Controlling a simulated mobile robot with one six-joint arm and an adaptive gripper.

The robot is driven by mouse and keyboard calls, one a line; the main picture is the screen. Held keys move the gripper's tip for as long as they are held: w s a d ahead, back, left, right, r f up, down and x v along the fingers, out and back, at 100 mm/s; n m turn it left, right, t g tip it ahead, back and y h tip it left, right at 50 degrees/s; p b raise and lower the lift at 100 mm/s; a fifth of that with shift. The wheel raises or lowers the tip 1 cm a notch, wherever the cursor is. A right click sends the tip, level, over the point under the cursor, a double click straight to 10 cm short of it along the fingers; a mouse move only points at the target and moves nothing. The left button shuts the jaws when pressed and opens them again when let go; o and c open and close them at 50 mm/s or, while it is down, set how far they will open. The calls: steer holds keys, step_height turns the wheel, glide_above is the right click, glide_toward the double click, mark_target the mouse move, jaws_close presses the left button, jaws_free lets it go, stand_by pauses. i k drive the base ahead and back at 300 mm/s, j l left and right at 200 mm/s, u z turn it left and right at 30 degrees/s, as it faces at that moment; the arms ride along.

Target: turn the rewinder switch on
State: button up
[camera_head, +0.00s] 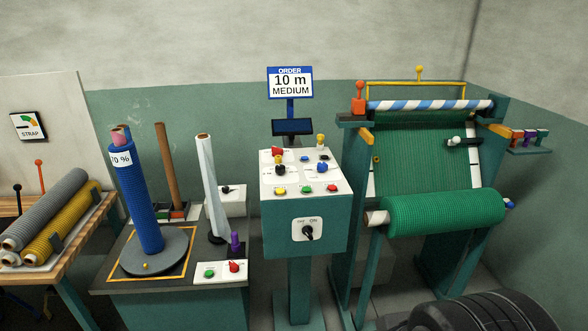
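A black rotary switch (308,232) sits on a white plate on the front face of the teal control console (277,244). The plate has small lettering above the knob, with ON legible at the right and a fainter word at the left. The knob is too small to tell which word it points to. A green net roll (445,213) hangs on the rewinding frame (348,215) at the right, with green netting running down behind it.
The console's sloped top carries several coloured knobs and buttons. An order sign (290,82) reading 10 m MEDIUM stands behind it. Left is a bench (170,294) with a blue net roll (138,195) on a round plate. A black ribbed shape (480,313) fills the lower right.

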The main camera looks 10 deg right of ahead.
mark_target(276, 149)
steer(key=i+j, duration=0.2)
steer(key=i, duration=0.25)
steer(key=i+j, duration=0.15)
steer(key=i, duration=0.35)
steer(key=i+j, duration=0.2)
steer(key=i, duration=0.25)
